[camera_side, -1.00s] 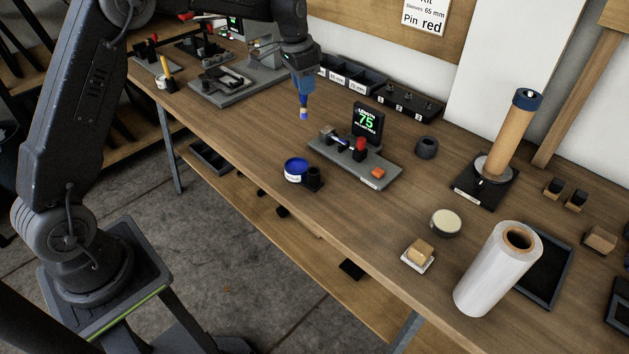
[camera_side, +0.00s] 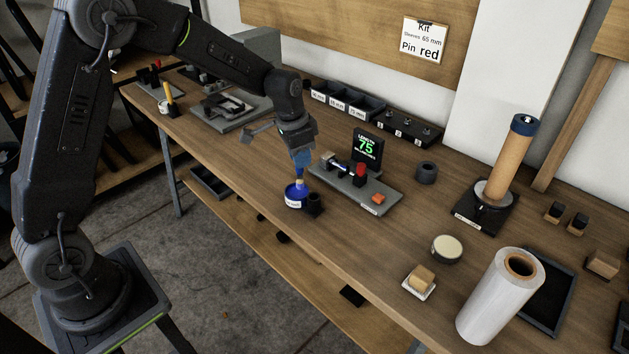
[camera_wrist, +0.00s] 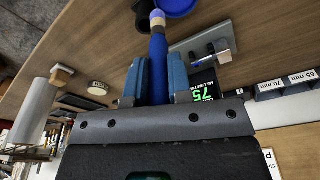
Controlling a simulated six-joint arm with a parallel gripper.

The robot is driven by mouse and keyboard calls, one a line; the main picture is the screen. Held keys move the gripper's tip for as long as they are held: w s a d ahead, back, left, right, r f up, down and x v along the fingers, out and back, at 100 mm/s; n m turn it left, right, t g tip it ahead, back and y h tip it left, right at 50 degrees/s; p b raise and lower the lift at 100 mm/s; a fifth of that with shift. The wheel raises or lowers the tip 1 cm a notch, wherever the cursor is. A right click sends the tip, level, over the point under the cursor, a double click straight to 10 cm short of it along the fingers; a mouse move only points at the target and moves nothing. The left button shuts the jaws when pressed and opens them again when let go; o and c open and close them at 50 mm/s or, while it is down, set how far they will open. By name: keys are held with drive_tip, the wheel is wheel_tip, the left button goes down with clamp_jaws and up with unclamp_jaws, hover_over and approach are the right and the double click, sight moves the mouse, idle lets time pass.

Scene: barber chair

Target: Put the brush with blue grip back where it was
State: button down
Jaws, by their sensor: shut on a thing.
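My gripper (camera_side: 301,160) points down and is shut on the brush with blue grip. In the side view the brush tip appears just above the blue pot (camera_side: 295,199). In the wrist view the bristles lie between the black cup (camera_wrist: 143,16) and the blue pot (camera_wrist: 178,6). I cannot tell whether the tip touches either.
A grey measuring fixture (camera_side: 378,191) with a display (camera_side: 367,148) reading 75 stands close to the right of the gripper. Labelled bins (camera_side: 345,100) line the back. Another pot with a yellow-handled brush (camera_side: 170,95) stands at the far left. The table (camera_side: 245,165) left of the pot is clear.

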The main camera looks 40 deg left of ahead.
drive_tip(key=w+d+f, duration=0.1)
drive_tip(key=d+f, duration=0.2)
drive_tip(key=f, duration=0.3)
drive_tip(key=shift+w, duration=0.25)
drive_tip(key=shift+f, duration=0.2)
drive_tip(key=c, duration=1.1)
unclamp_jaws()
drive_tip(key=shift+o, duration=0.2)
drive_tip(key=shift+r, duration=0.15)
